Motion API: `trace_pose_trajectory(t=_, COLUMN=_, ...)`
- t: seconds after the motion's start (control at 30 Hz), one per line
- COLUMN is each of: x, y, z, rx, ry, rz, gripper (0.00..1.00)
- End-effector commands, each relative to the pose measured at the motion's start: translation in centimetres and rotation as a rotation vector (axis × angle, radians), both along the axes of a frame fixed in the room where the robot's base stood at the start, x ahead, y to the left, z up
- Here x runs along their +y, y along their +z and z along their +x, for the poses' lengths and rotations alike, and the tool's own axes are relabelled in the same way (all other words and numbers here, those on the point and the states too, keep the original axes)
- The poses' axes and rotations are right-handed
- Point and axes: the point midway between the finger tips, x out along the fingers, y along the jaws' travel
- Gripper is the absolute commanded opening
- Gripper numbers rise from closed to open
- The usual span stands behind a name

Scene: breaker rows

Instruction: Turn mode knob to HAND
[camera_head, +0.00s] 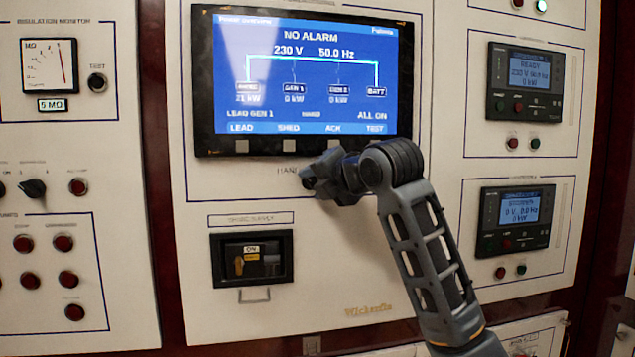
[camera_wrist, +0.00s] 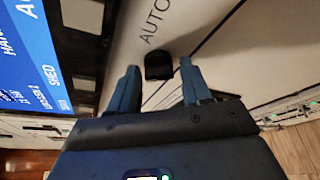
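The mode knob is a small black knob (camera_wrist: 158,66) on the pale panel, in the wrist view. The word AUTO is printed just above it there. My gripper (camera_wrist: 160,68) is open, with one blue-grey finger on each side of the knob and a gap to it on both sides. I cannot tell which way the knob points. In the head view my gripper (camera_head: 308,177) is at the panel below the large screen and hides the knob. The start of the HAND label (camera_head: 288,170) shows just left of it.
The large screen (camera_head: 305,80) and its row of buttons sit right above my gripper. A black switch box (camera_head: 251,259) marked ON is below left. Small displays (camera_head: 525,82) are on the right, and a rotary switch (camera_head: 33,188) with several red buttons is on the left.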

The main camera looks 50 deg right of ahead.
Motion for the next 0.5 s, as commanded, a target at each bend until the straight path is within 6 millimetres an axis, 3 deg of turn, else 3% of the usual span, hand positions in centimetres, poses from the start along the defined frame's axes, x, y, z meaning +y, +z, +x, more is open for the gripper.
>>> trace_pose_trajectory(t=0.1, x=0.0, y=0.1, z=0.0, rx=-0.002, ry=-0.001, rz=-0.001, gripper=0.6)
trace_pose_trajectory(t=0.37, x=0.0, y=0.2, z=-0.1, rx=-0.004, ry=-0.001, rz=0.0, gripper=0.6)
trace_pose_trajectory(t=0.5, x=0.3, y=0.4, z=-1.3, rx=-0.006, ry=-0.001, rz=-0.001, gripper=0.6)
